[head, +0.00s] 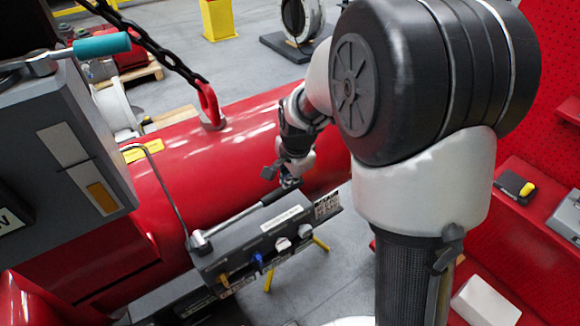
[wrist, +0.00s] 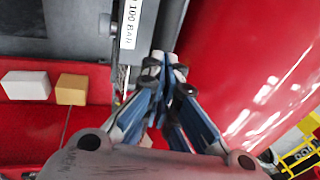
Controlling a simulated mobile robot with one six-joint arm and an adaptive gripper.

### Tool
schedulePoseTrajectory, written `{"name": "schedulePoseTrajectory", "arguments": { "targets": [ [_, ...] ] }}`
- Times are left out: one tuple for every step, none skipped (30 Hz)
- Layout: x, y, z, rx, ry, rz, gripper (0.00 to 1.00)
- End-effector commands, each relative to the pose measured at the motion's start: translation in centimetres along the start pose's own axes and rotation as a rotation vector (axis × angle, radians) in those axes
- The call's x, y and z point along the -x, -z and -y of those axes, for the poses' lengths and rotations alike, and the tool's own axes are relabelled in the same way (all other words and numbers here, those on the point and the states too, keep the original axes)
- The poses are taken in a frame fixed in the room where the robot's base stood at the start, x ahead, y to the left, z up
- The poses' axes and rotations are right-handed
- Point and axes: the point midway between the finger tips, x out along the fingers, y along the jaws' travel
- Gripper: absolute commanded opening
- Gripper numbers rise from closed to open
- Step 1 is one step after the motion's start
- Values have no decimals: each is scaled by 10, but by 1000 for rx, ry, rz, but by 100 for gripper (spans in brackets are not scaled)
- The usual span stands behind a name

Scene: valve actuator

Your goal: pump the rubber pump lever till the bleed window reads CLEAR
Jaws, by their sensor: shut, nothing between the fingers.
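The pump lever (head: 237,216) is a metal bar with a black rubber end. It slants up to the right from its pivot on the grey pump block (head: 262,246). My gripper (head: 287,181) is at the lever's rubber end, and its fingers overlap that end in the head view. I cannot tell whether they touch. In the wrist view my gripper (wrist: 170,68) has its fingertips together, with nothing seen between them, beside a label ending in "100 BAR" (wrist: 131,22). An amber window (head: 101,197) on the grey box at left may be the bleed window; I read no word in it.
A large red cylinder (head: 235,150) lies behind the pump block. A chain with a red hook (head: 210,105) hangs at its top. A teal-handled tool (head: 100,45) rests on the grey box (head: 45,130). Red shelving with small items (head: 515,187) stands at right.

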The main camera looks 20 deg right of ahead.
Motion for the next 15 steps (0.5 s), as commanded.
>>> {"name": "schedulePoseTrajectory", "arguments": {
  "targets": [
    [-6,0,0,0,0,0,0],
    [-9,0,0,0,0,0,0],
    [-11,0,0,0,0,0,0],
    [-13,0,0,0,0,0,0],
    [-14,0,0,0,0,0,0],
    [-15,0,0,0,0,0,0],
    [-16,0,0,0,0,0,0],
    [-16,0,0,0,1,0,0],
    [-16,0,0,0,1,0,0],
    [-16,0,0,0,1,0,0],
    [-16,0,1,0,1,0,0],
    [-16,0,1,0,1,0,0],
    [-16,0,1,0,1,0,0],
    [-15,0,0,0,1,0,0],
    [-15,0,0,0,1,0,0]
  ]
}}
